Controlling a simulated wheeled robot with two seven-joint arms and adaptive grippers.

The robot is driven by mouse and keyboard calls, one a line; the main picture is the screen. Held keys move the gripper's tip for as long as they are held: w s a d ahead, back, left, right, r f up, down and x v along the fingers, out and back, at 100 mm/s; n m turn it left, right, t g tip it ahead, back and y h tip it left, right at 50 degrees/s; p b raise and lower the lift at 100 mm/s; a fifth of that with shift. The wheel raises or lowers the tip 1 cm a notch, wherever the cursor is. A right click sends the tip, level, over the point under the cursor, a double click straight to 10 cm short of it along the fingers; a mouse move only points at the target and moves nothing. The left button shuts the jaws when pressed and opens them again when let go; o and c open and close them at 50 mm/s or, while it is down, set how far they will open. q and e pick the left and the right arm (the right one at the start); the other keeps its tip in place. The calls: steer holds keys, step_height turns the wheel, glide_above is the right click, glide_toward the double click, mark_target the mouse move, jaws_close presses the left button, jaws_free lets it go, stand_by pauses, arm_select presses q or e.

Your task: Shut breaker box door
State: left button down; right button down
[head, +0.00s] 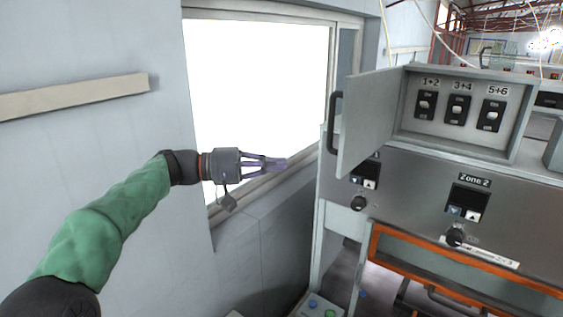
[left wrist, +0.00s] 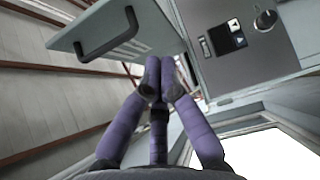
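The breaker box (head: 461,105) is a grey box on top of a grey machine, with black switches marked 1+2, 3+4 and 5+6. Its grey door (head: 372,125) is open, swung out at the box's left side. A dark handle (head: 334,122) is on the door's outer face near its free edge. In the left wrist view, the door (left wrist: 135,32) and its handle (left wrist: 108,36) are at upper left. My left gripper (head: 283,162) is left of the door, apart from the handle. Its purple fingers (left wrist: 160,66) come together at the tips with nothing visible between them. My right gripper is out of view.
Below the box, the grey panel carries a Zone 2 display (head: 466,201) and knobs (head: 455,236). An orange-framed window (head: 440,262) is under it. A bright wall window (head: 258,90) and its sill are behind my left arm. Free space lies between gripper and door.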

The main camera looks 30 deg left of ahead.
arm_select(q)
steer(key=w+d+p, duration=0.2)
steer(key=w+d, duration=0.1)
steer(key=d, duration=0.7)
steer(key=shift+d+p, duration=0.2)
steer(key=shift+p, duration=0.1)
steer(key=shift+s+d, duration=0.1)
